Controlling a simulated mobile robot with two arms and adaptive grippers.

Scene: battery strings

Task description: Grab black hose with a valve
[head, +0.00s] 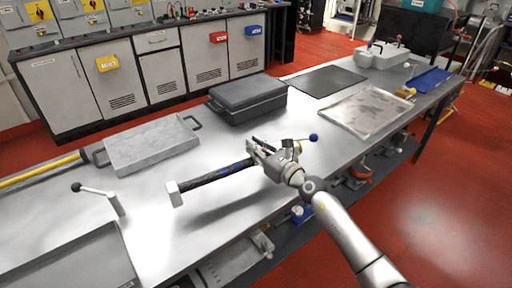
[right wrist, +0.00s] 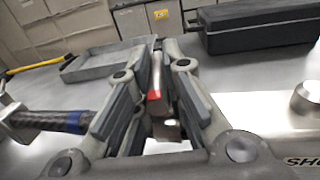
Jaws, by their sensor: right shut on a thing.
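The black hose (head: 215,175) has blue marks and a pale block-like end fitting at its left end. A valve with a blue ball-tipped lever (head: 313,137) shows at its right end, by my gripper. My right gripper (head: 262,155) is shut on the hose at its valve end. The hose looks raised, with a shadow on the table below it. In the right wrist view the fingers (right wrist: 150,62) flank a metal part with a red spot, and the hose (right wrist: 72,121) sticks out to the left. The fingers hide part of the grip. My left gripper is out of view.
A black-knobbed lever (head: 95,191) stands at left. The table is bare around the hose.

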